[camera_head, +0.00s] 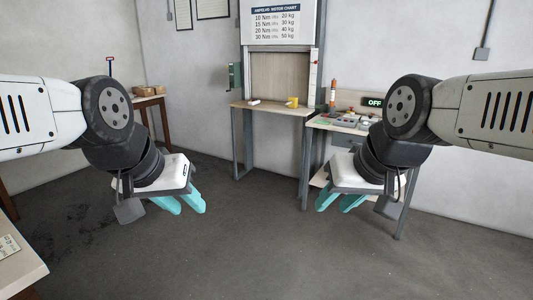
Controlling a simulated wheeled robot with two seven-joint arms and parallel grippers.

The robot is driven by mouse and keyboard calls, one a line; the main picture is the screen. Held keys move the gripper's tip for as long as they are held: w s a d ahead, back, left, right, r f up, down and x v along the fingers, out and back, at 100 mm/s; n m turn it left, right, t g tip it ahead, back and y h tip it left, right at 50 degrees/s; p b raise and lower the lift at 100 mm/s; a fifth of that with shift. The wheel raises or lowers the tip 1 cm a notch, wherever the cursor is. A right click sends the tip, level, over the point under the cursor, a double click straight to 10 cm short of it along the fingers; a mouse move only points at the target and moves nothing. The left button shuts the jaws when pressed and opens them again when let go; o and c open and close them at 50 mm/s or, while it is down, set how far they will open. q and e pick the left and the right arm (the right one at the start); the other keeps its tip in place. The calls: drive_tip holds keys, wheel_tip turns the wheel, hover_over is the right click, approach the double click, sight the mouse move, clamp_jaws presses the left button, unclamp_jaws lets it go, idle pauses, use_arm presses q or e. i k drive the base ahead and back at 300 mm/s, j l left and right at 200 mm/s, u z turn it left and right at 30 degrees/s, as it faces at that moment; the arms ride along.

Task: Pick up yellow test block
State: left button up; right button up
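A small yellow block (292,102), likely the test block, sits on the wooden shelf (268,108) of the tall frame at the back, right of the shelf's middle. My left gripper (184,207) hangs over the dark floor at the left, with teal fingers spread and nothing between them. My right gripper (336,204) hangs over the floor at the right, with teal fingers spread and nothing visible between them. Both grippers are well in front of the shelf and far from the block.
A small pale object (254,101) lies on the shelf, left of the block. A workbench (320,123) with trays and an orange-tipped bottle (332,95) stands to the right, partly behind my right arm. A table edge (22,270) is at lower left. The middle floor is clear.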

sight(292, 102)
drive_tip(key=i, duration=5)
drive_tip(key=i+z, duration=0.25)
drive_tip(key=i, duration=0.2)
drive_tip(key=i+j+z, duration=0.25)
drive_tip(key=i, duration=0.15)
